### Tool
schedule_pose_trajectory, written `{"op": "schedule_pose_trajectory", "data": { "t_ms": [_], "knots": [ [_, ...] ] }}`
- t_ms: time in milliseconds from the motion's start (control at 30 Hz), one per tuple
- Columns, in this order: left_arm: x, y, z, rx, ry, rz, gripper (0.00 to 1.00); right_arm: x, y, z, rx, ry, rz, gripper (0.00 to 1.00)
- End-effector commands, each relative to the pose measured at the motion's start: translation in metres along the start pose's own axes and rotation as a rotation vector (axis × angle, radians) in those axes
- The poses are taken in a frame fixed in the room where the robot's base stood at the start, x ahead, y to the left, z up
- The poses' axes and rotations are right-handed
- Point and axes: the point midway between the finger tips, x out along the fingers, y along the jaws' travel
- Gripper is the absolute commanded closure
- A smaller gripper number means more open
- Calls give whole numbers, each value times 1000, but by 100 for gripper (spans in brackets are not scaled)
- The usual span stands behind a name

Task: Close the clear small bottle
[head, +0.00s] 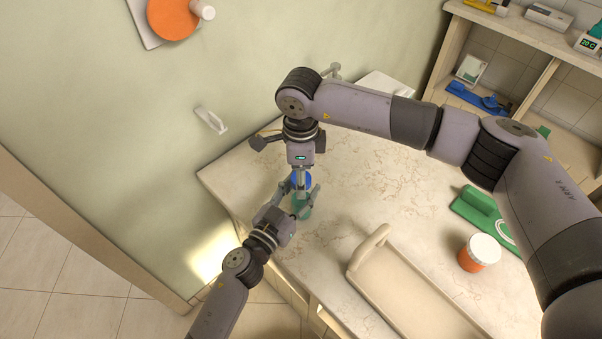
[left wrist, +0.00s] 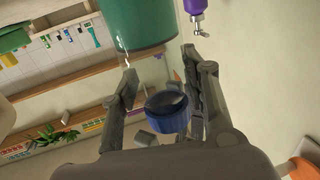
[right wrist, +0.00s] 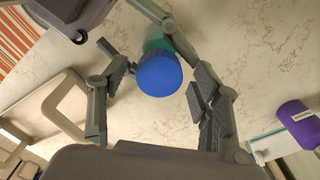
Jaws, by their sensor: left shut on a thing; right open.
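The clear small bottle (head: 303,209) looks teal-green in its body, with a blue cap (head: 301,180) at its upper end. My left gripper (head: 294,206) is shut on the bottle and comes from the lower left. My right gripper (head: 300,182) points down over the cap. In the right wrist view its fingers are open on both sides of the cap (right wrist: 158,76). I cannot tell how firmly the cap sits.
A tray (head: 358,258) with a handle lies on the pale counter at front right. An orange jar with a white lid (head: 480,252) and a green object (head: 482,212) stand farther right. A purple bottle (right wrist: 297,125) shows in the right wrist view. The wall is close on the left.

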Motion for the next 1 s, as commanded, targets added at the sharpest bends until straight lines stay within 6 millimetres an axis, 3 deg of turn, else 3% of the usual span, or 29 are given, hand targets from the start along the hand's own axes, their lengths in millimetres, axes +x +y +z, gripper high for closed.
{"op": "schedule_pose_trajectory", "data": {
  "t_ms": [333, 800, 1000],
  "knots": [
    [0, 0, 1, -3, -2, 1, 100, -9, 0, 0, -1, -1, -1, 41],
    [0, 0, 1, -2, -2, 0, 100, -100, -1, 0, -1, 0, -3, 41],
    [0, 0, 1, -2, -2, 0, 100, -118, 0, 0, 0, 0, -1, 41]
  ]
}}
